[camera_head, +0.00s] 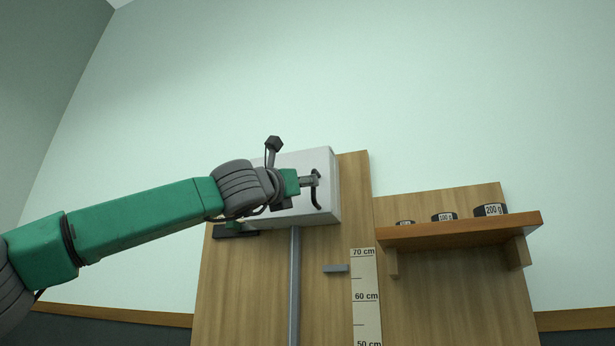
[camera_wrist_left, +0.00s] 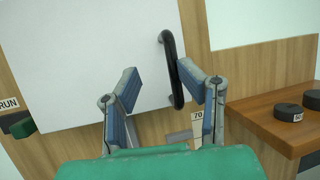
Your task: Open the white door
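The white door (camera_head: 305,162) is the flat front of a box on the wooden board in the head view. It fills the upper left of the left wrist view (camera_wrist_left: 85,50). Its black bar handle (camera_wrist_left: 167,58) is upright near the door's right edge and also shows in the head view (camera_head: 317,198). My left gripper (camera_wrist_left: 158,73) is open in front of the door. The handle appears between the fingers in the picture, close to the right finger. Whether they touch, I cannot tell. The door looks shut. My right gripper is in neither view.
A wooden shelf (camera_head: 460,232) with black weights (camera_head: 490,210) stands to the right of the door. Below are a grey rail (camera_head: 294,290), a small grey block (camera_head: 336,268) and a centimetre scale (camera_head: 366,310). A RUN label (camera_wrist_left: 9,104) and green knob (camera_wrist_left: 22,128) are lower left.

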